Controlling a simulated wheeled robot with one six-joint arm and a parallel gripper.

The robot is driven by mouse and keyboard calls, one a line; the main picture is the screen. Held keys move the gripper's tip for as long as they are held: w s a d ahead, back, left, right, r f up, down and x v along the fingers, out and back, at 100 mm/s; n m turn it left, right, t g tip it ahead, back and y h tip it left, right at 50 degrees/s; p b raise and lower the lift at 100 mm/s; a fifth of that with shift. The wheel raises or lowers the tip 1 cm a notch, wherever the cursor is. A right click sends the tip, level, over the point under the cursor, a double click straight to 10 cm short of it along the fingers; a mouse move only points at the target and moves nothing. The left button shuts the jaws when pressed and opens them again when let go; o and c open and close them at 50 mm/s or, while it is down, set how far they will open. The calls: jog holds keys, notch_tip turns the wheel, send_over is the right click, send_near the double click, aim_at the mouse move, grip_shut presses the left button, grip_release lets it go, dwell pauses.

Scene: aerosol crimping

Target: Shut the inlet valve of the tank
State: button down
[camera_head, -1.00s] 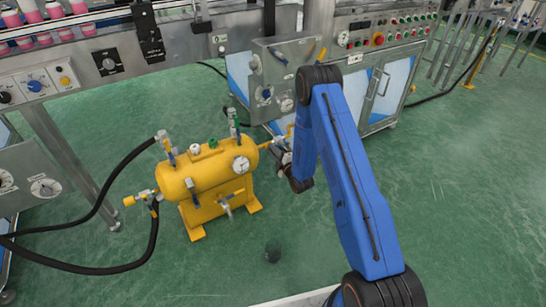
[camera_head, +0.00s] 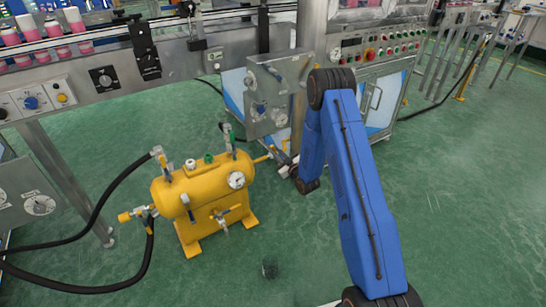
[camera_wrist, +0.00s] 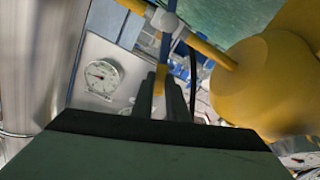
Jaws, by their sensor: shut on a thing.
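The yellow tank (camera_head: 203,195) stands on the green floor left of my arm in the camera_head view. Its rounded end (camera_wrist: 265,85) fills the right of the camera_wrist view. A yellow pipe (camera_wrist: 212,50) runs from that end to a silver valve body (camera_wrist: 168,20). A blue lever (camera_wrist: 165,48) with a yellow end comes down from the valve. My gripper (camera_wrist: 161,82) is shut on the lever's yellow end. In the camera_head view my gripper (camera_head: 284,168) is small, beside the pipe at the tank's right end, and its fingers are hard to make out.
A grey control box (camera_head: 277,95) stands close behind my gripper. A cabinet with buttons (camera_head: 375,90) is behind my arm. Black hoses (camera_head: 95,220) loop at the tank's left. The right floor is clear.

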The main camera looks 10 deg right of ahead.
jog(key=shift+w+d+r+m, duration=0.1)
jog(key=shift+w+d+m, duration=0.1)
jog(key=shift+d+m, duration=0.7)
jog(key=shift+w+d+r+m, duration=0.15)
jog(key=shift+d+m, duration=0.4)
jog(key=shift+m, duration=0.65)
jog(key=c, duration=1.7)
grip_release()
jog(key=shift+d, duration=0.1)
jog(key=shift+c, duration=0.2)
jog(key=v, duration=1.7)
jog(key=shift+s, duration=0.1)
